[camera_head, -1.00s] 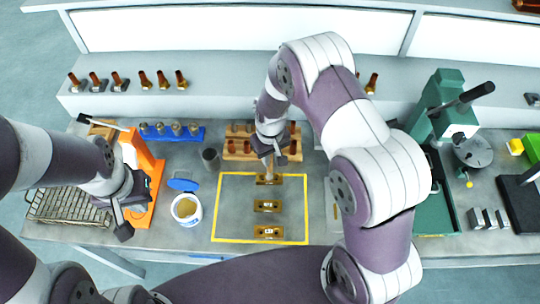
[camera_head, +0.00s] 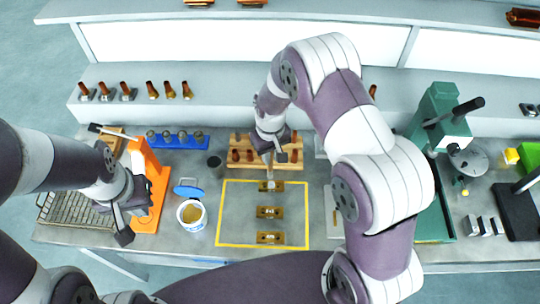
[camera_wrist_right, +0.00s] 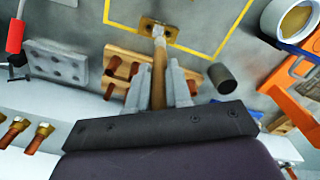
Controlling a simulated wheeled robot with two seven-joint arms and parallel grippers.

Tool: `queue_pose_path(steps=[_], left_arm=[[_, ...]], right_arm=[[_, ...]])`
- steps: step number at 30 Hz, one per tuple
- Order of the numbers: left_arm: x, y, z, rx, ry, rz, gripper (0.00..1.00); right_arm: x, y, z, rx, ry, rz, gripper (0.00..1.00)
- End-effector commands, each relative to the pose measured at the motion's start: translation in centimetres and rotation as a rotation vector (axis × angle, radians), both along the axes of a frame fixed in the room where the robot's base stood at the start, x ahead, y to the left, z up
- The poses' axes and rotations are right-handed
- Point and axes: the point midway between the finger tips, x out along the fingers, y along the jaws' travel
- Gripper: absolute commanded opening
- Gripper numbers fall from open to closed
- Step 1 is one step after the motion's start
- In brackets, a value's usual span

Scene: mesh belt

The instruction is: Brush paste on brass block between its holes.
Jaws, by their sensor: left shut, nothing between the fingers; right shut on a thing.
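Three brass blocks lie in a column inside a yellow outline: a far one (camera_head: 277,186), a middle one (camera_head: 269,212) and a near one (camera_head: 270,238). My right gripper (camera_head: 273,158) is shut on a wooden-handled brush (camera_wrist_right: 158,78), its pale tip down at the far block. In the right wrist view the tip is over the middle of this block (camera_wrist_right: 146,24) and hides part of it; whether it touches is unclear. A white tub of tan paste (camera_head: 190,214) stands left of the outline, open. My left gripper (camera_head: 124,226) is shut and empty, left of the tub.
A blue lid (camera_head: 187,188) is behind the tub. A dark cup (camera_head: 215,164) and a wooden rack with copper-coloured parts (camera_head: 241,165) stand behind the outline. An orange stand (camera_head: 150,185) is beside my left gripper. A green press (camera_head: 437,115) stands at right.

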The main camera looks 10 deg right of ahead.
Motion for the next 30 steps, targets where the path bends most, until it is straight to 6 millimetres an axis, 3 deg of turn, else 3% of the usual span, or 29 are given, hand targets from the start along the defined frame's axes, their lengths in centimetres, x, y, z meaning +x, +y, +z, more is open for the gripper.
queue_pose_path(steps=[7, 25, 30], left_arm=[[0.0, 0.0, 1.8, 0.000, 0.000, 0.000, 0.00], [0.0, 0.0, 1.8, 0.000, 0.000, 0.000, 0.00], [0.0, 0.0, 2.1, 0.000, 0.000, 0.000, 0.00]], right_arm=[[0.3, 0.0, 2.3, 0.000, -0.002, -0.001, 0.00], [0.3, -0.1, 2.4, 0.000, -0.001, -0.001, 0.00], [0.7, -1.6, 3.3, 0.001, -0.002, -0.042, 0.00]])
